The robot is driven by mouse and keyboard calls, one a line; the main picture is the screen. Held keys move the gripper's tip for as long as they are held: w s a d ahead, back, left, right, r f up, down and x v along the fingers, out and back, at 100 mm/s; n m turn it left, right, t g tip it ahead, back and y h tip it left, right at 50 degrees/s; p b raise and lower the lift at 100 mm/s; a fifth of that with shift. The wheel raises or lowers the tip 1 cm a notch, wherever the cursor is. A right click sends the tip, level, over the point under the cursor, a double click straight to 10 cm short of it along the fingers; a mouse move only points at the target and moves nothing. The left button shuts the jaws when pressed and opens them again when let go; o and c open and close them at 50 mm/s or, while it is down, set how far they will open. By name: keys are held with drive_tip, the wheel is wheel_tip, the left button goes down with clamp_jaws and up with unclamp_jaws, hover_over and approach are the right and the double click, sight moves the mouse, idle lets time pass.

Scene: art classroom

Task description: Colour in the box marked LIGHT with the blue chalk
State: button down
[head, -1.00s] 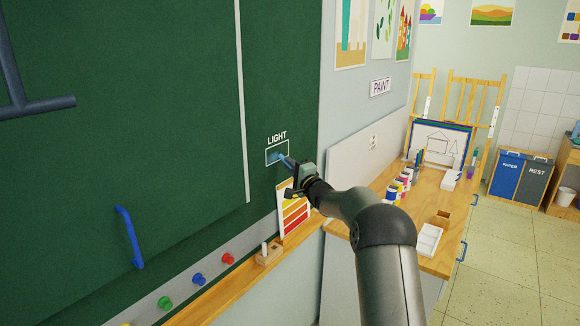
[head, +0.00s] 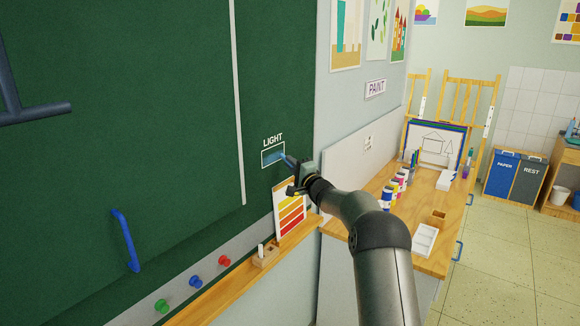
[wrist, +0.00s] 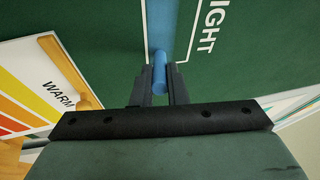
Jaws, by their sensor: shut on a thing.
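The box marked LIGHT (head: 264,160) is a white outline on the green board, with its label above it in the head view. A blue patch covers part of its inside. In the wrist view a blue chalk band (wrist: 160,22) runs along the board inside the white outline. The blue chalk (wrist: 159,73) is between the fingers of my gripper (wrist: 160,90), which is shut on it. Its tip is at the board by the blue band; whether it touches I cannot tell. In the head view my gripper (head: 291,172) is at the box's right side.
A warm-colour chart (head: 290,212) stands below the box on the wooden ledge (head: 222,282), beside a small chalk holder (head: 265,255). Coloured knobs (head: 196,281) line the strip under the board. The paint table (head: 400,225) is to the right.

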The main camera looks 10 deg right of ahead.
drive_tip(key=shift+w+d, duration=0.1)
idle(0.3)
drive_tip(key=shift+w+d, duration=0.55)
drive_tip(key=shift+d, duration=0.1)
drive_tip(key=shift+r, duration=0.75)
drive_tip(key=shift+r, duration=0.6)
drive_tip(key=shift+a, duration=0.1)
